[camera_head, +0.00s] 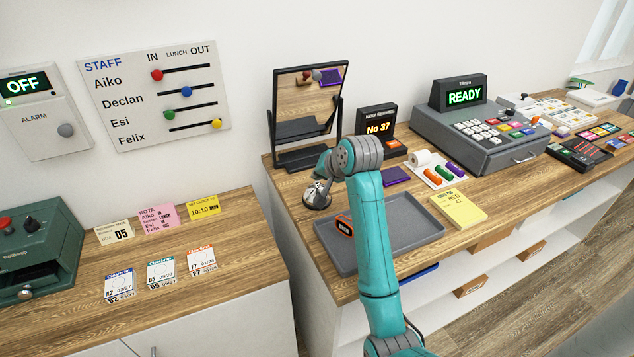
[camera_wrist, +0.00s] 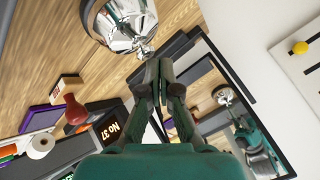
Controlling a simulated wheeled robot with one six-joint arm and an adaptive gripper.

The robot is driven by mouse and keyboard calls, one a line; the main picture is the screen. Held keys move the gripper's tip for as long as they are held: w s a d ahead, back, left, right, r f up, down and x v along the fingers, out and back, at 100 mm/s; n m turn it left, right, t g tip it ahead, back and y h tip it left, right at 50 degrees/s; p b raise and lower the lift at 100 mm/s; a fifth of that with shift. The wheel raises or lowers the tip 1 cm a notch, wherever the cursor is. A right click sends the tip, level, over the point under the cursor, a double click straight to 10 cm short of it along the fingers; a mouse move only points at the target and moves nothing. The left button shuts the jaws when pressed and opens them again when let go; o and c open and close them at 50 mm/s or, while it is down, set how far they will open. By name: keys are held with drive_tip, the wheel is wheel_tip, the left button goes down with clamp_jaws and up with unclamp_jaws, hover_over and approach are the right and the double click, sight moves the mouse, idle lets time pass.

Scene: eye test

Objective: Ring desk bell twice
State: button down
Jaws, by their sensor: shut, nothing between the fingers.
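The desk bell (camera_head: 316,196) is a shiny silver dome on the wooden counter, just in front of the mirror. It also shows at the top of the wrist view (camera_wrist: 120,22), with its small top button toward my fingers. My gripper (camera_head: 322,178) is above the bell in the head view, partly hidden by my own wrist. In the wrist view the fingers of my gripper (camera_wrist: 156,66) are together and empty, with their tips close to the button. I cannot tell whether they touch it.
A framed mirror (camera_head: 309,88) stands right behind the bell. A grey tray (camera_head: 415,226) lies in front of it. A number display (camera_head: 378,122) reading "No 37" and a cash register (camera_head: 480,146) stand to the right. A red-handled object (camera_wrist: 74,109) is nearby in the wrist view.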

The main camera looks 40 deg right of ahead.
sight(319, 183)
drive_tip(key=shift+f, duration=0.45)
idle(0.4)
drive_tip(key=shift+r, duration=0.9)
drive_tip(key=shift+r, duration=0.1)
drive_tip(key=shift+r, duration=2.4)
